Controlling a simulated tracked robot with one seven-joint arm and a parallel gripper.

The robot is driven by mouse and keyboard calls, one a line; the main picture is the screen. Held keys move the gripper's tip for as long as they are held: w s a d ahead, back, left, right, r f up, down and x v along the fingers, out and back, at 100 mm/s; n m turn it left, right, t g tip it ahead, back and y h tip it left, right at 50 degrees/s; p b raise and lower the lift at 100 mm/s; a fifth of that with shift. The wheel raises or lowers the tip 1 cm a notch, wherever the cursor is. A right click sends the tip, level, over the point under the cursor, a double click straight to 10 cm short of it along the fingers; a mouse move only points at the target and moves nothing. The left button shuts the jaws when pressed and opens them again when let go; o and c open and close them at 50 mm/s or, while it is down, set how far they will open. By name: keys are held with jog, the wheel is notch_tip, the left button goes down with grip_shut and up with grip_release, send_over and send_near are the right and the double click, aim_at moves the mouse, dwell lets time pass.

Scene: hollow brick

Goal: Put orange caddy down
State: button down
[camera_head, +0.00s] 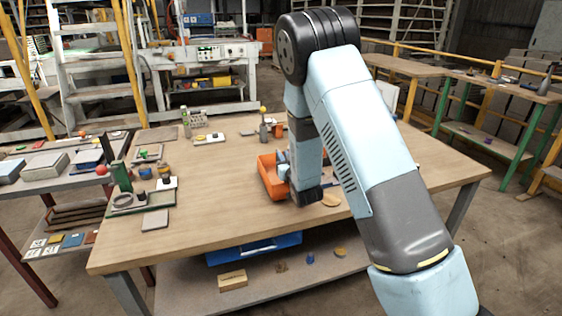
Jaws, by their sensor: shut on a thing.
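The orange caddy (272,179) is near the middle of the wooden table (220,220), partly behind my arm. It is an open box with something blue-grey at its right side. My gripper (285,170) is at the caddy's right side and is shut on it. My arm hides most of the fingers and the caddy's right part. I cannot tell whether the caddy's base touches the table top.
Small bottles and blocks (208,138) line the back edge. A round tan piece (331,200) lies right of my gripper.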

jog(key=shift+f, duration=0.5)
jog(key=c, duration=1.1)
grip_release()
jog(key=shift+f, duration=0.1)
